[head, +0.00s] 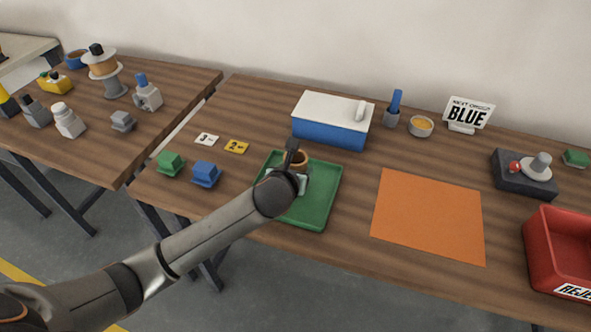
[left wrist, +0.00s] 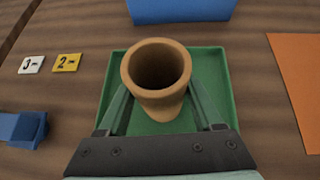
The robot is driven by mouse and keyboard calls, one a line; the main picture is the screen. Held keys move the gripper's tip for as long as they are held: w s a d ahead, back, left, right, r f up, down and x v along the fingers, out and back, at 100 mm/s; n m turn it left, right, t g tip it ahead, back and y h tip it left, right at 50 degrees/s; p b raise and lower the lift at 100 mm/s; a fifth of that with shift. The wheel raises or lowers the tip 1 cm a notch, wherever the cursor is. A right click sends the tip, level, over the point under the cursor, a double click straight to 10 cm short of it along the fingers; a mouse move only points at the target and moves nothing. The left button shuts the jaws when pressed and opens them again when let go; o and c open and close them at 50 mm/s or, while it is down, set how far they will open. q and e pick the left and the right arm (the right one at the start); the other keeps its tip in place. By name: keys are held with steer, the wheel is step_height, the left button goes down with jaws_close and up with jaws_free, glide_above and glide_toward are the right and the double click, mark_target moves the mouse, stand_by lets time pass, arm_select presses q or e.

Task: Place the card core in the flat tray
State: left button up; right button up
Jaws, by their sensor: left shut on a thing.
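The card core (left wrist: 156,85) is a brown, hollow cylinder, held upright between the fingers of my left gripper (left wrist: 157,112). In the head view the card core (head: 301,157) shows only in part, behind my left gripper (head: 293,158). The flat tray (head: 324,190) is green with a low rim, and lies on the table under my left arm. In the left wrist view the card core is over the green tray (left wrist: 217,70). I cannot tell whether its base touches the tray floor. My right gripper is not in view.
A blue box with a white lid (head: 332,120) stands behind the tray. An orange mat (head: 428,216) lies to its right and a red bin (head: 560,250) further right. Blue (head: 206,174) and green (head: 170,163) blocks and number cards (head: 237,146) are to the left.

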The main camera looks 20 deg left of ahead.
arm_select(q)
steer(key=o, duration=1.4)
steer(key=p+v, duration=0.1)
steer(key=v, duration=1.1)
